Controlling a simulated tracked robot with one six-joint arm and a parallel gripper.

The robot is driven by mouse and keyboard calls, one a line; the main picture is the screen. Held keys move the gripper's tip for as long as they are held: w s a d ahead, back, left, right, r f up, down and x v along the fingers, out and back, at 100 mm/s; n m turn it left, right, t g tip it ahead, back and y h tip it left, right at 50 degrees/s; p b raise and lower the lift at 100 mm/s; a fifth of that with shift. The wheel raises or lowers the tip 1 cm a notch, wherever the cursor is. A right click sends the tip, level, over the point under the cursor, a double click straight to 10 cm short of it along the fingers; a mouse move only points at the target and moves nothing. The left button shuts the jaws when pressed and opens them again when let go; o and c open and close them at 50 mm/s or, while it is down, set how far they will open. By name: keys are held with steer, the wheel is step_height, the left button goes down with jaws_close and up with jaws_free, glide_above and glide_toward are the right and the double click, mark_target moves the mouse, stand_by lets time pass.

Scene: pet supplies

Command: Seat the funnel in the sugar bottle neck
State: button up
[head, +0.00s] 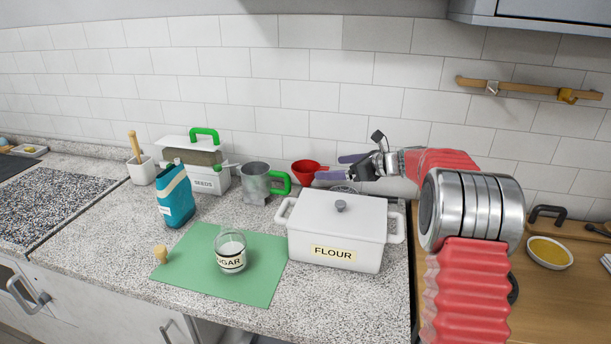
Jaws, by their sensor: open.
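The red funnel (304,172) stands at the back of the counter, near the tiled wall, with its wide mouth up; its lower part is hard to make out. The glass sugar bottle (231,262) stands upright on a green mat (195,275), with white sugar inside and its neck uncovered. A cork (161,254) lies on the mat's left side. My gripper (328,167) comes in from the right above the flour box, open, with its two purple fingers at the funnel's right side. I cannot tell whether they touch it.
A white FLOUR box (336,228) stands between the gripper and the counter's front. A metal jug with a green handle (257,184), a SEEDS box (207,181) and a teal carton (176,195) stand to the left. The mat's front is clear.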

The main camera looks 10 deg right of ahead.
mark_target(311, 181)
steer(key=x, duration=0.5)
steer(key=shift+w+a+f, duration=0.15)
steer(key=shift+w, duration=0.1)
steer(key=shift+x, duration=2.65)
steer(key=shift+c, duration=0.4)
steer(key=c, duration=1)
steer(key=shift+c, duration=0.2)
step_height(311, 181, up, 18)
